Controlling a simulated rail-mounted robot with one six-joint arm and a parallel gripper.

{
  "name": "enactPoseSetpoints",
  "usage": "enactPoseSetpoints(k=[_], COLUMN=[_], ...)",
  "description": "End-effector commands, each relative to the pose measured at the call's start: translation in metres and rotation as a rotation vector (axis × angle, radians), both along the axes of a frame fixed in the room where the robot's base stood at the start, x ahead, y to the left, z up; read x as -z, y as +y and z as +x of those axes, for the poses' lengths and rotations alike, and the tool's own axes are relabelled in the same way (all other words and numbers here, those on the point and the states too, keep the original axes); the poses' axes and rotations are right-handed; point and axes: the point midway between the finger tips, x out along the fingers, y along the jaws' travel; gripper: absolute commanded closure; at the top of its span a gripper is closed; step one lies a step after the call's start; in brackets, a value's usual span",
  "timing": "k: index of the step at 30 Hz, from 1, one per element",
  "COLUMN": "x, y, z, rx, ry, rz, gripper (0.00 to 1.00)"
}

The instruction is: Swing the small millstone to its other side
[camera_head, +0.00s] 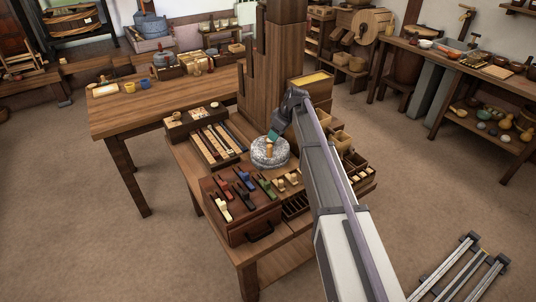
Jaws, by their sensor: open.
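The small millstone (281,159) is a round grey speckled stone on the small wooden table, near the middle of the view. A short upright wooden handle (268,149) stands on its left part. My gripper (271,138) is at the handle's top, coming from the upper right. It is open, with a teal part showing at its tip. I cannot tell whether the fingers are around the handle or only above it.
A box of coloured tools (262,222) stands in front of the stone, and a compartment tray (207,153) is to its left. A thick wooden post (287,50) rises behind. Small boxes (357,165) crowd the right side, under my arm.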

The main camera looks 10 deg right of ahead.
Motion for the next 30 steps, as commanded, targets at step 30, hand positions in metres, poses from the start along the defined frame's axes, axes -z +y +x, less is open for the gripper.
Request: enactPoseSetpoints(k=[30], x=[0.099], y=[0.032], z=[0.022], rx=[-0.045], ry=[-0.017], rz=[-0.016], gripper=[0.48])
